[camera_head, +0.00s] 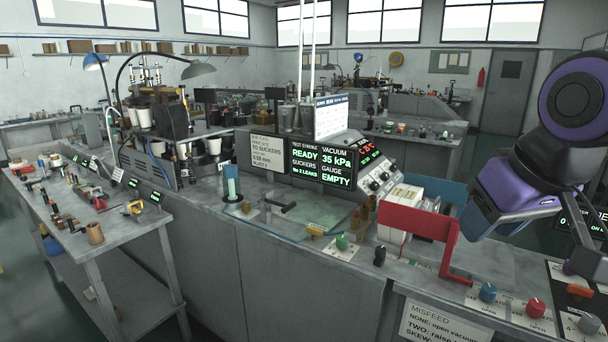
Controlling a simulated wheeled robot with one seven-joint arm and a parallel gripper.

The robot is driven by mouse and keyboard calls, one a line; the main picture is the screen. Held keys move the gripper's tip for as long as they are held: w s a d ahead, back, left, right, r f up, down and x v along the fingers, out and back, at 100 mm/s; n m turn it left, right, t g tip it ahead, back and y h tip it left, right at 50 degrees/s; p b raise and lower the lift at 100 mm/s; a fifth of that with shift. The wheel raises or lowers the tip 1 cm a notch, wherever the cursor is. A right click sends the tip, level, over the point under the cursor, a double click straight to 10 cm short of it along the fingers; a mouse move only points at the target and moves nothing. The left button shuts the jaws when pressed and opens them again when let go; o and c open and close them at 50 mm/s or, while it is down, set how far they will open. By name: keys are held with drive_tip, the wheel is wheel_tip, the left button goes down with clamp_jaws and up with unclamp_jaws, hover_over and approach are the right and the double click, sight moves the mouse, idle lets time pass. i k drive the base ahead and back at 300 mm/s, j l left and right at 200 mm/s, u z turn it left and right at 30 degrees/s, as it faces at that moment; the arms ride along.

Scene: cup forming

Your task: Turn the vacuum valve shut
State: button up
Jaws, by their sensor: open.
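My gripper (588,264) is at the right edge, below my purple and black wrist, and is partly cut off by the frame. It is open, with nothing seen between its fingers. An orange-red handle (579,291) lies on a dark plate just below it, apart from it as far as I can see; it may be the vacuum valve, but its label is too small to read. The display (321,163) reads READY, VACUUM 35 kPa, SUCKERS NO 2 LEAKS and GAUGE EMPTY.
A red bracket (452,262) stands on the bench left of my wrist, by a white stack (399,212). Blue (488,292) and red (536,308) knobs line the front edge. A cup machine (150,120) is at the back left.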

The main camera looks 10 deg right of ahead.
sight(315, 233)
drive_tip(key=i+j+u, duration=0.1)
drive_tip(key=i+j, duration=0.25)
drive_tip(key=i+j+u, duration=0.15)
drive_tip(key=i+j, duration=0.15)
drive_tip(key=i, duration=0.2)
